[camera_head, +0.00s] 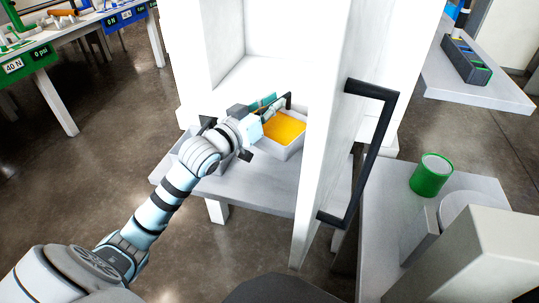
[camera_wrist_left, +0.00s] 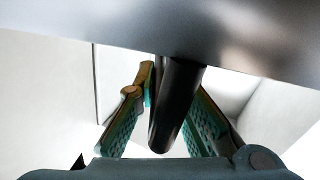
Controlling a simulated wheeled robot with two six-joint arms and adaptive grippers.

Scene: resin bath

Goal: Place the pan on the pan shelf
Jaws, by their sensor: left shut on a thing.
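The pan is a grey, box-shaped vessel (camera_head: 291,150) with a flat yellow-orange fill, in front of the white cabinet's opening in the head view. My left gripper (camera_head: 268,104) is at the pan's far left side, its teal fingers closed on the dark handle. In the left wrist view the black round handle (camera_wrist_left: 175,108) sits between the two fingers, with a grey metal surface (camera_wrist_left: 190,30) above it. A grey shelf slab (camera_head: 255,192) on white legs lies below the pan. I cannot tell whether the pan touches it. My right gripper is not in view.
The white cabinet door (camera_head: 325,120) stands open just right of the pan, with a black bar handle (camera_head: 383,150). A grey bin (camera_head: 187,150) is partly hidden behind my left wrist. A green can (camera_head: 431,175) stands on the right table (camera_head: 385,230). The cabinet interior (camera_head: 275,75) looks bare.

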